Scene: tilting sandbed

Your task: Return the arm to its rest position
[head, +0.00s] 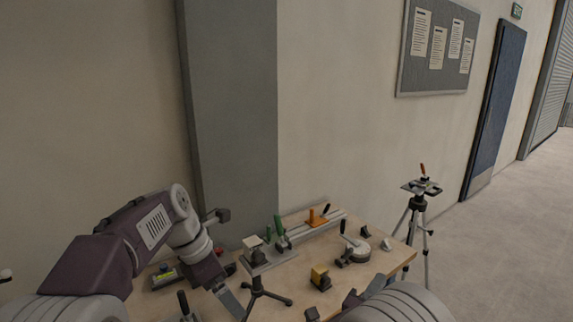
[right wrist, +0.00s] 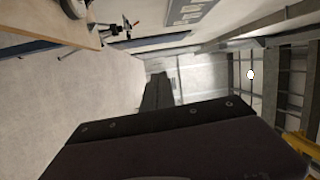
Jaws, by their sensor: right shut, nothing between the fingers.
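In the head view my left arm reaches in from the left over the workbench. Its gripper (head: 228,299) hangs low at the near left part of the bench, and I cannot make out its jaw gap. My right arm shows only partly at the bottom right of the head view, over the bench's near right edge. In the right wrist view my right gripper (right wrist: 157,92) is shut and empty. It points away from the bench, with open floor beyond it.
The wooden workbench (head: 294,273) holds a green clamp (head: 280,232), an orange fixture (head: 318,217), a yellow block (head: 320,278), a round gauge (head: 356,251) and a small black stand (head: 258,289). A tripod (head: 418,215) stands right of it. A wall and column rise behind. Floor at right is clear.

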